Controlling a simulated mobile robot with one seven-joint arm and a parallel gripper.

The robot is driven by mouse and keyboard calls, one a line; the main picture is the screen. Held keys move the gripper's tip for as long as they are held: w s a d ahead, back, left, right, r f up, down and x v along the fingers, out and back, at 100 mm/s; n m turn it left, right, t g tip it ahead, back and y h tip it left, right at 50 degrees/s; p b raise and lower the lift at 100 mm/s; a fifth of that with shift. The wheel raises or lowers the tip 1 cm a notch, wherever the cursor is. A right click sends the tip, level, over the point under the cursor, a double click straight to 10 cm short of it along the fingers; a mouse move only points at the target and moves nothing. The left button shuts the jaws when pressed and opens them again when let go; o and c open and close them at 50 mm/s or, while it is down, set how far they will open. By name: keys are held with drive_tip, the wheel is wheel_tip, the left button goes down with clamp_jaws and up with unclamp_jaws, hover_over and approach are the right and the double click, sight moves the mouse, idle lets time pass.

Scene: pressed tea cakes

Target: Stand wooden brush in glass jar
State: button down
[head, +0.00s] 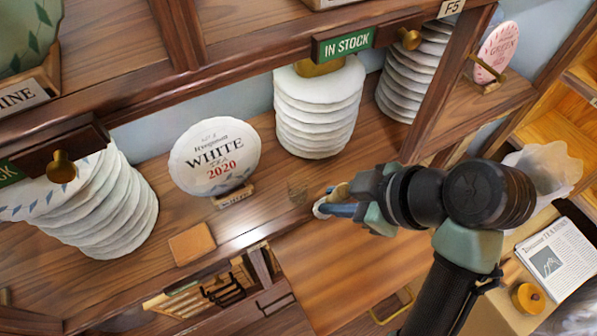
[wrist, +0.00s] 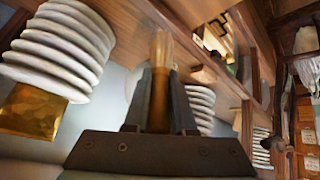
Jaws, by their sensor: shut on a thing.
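My gripper (head: 330,204) reaches in from the right over the wooden shelf. It is shut on the wooden brush (wrist: 160,85). In the wrist view the brown handle sits between the two dark fingers, with pale bristles beyond the fingertips. In the head view only a small tan part of the brush (head: 341,190) shows by the fingers.
A round "WHITE 2020" tea cake (head: 214,157) stands left of the jar. A stack of white cakes (head: 318,108) stands behind it, under the "IN STOCK" sign (head: 346,43). A flat tan block (head: 192,244) lies near the shelf's front edge. A dark post rises behind my gripper.

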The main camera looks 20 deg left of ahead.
drive_tip(key=w+a, duration=0.5)
drive_tip(key=shift+w+a+f+g+h+p, duration=0.4)
drive_tip(key=shift+w+a+f+p, duration=0.25)
drive_tip(key=shift+f, duration=0.7)
drive_tip(key=shift+w+a+f+g+h+p, duration=0.4)
drive_tip(key=shift+f+p, duration=0.3)
drive_tip(key=shift+f, duration=0.65)
drive_tip(key=shift+w+a+f+g+h+p, duration=0.35)
drive_tip(key=shift+w+a+f+p, duration=0.3)
drive_tip(key=shift+f, duration=0.7)
drive_tip(key=shift+f, duration=0.15)
drive_tip(key=c, duration=0.7)
unclamp_jaws()
drive_tip(key=shift+s, duration=0.1)
drive_tip(key=shift+c, duration=0.2)
